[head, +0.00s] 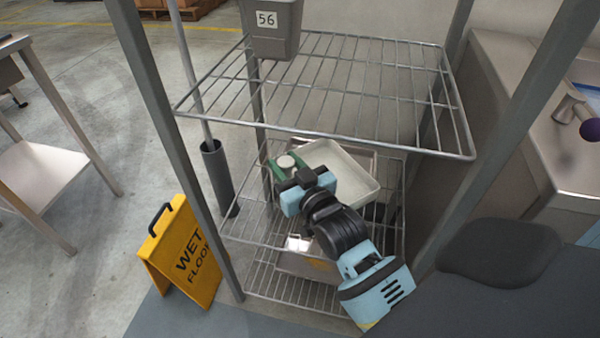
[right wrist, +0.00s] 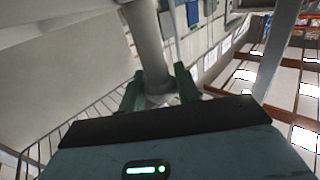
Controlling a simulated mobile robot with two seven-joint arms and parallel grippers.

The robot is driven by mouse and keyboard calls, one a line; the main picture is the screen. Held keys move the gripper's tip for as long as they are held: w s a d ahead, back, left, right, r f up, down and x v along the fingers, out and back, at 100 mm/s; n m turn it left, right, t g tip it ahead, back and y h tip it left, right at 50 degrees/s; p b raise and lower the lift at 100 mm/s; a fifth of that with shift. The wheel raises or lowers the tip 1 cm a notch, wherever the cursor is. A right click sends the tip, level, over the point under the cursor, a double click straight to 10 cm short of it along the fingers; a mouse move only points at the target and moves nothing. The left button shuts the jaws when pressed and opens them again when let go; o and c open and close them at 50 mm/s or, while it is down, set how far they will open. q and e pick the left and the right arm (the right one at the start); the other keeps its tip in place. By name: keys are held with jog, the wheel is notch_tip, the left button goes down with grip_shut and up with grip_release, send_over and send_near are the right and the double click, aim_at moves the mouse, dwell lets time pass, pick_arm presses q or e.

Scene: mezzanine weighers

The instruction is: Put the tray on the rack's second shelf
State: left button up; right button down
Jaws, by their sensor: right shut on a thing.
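The pale shallow tray (head: 352,172) is inside the rack, under the top wire shelf (head: 330,85) and over the middle wire shelf (head: 245,228). Whether it touches the middle shelf I cannot tell. My right gripper (head: 286,166) reaches in at the tray's left side, its green fingers shut on a pale round grip that seems to belong to the tray. In the right wrist view the green fingers (right wrist: 160,92) close around a grey cylindrical piece. My left gripper is not in view.
A metal box (head: 305,264) is low in the rack. A yellow wet-floor sign (head: 182,252) and a pole in a dark holder (head: 217,175) stand left. A steel counter (head: 545,120) is right.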

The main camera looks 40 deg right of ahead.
notch_tip(320, 180, down, 2)
jog(key=shift+f, duration=0.15)
notch_tip(320, 180, down, 5)
jog(key=shift+b, duration=1.15)
jog(key=c, duration=1)
grip_release()
jog(key=shift+f, duration=0.1)
jog(key=shift+s, duration=0.45)
jog(key=s, duration=0.3)
jog(key=s+p, duration=0.1)
jog(key=s, duration=0.3)
jog(key=s+a+p, duration=0.1)
jog(key=s, duration=0.3)
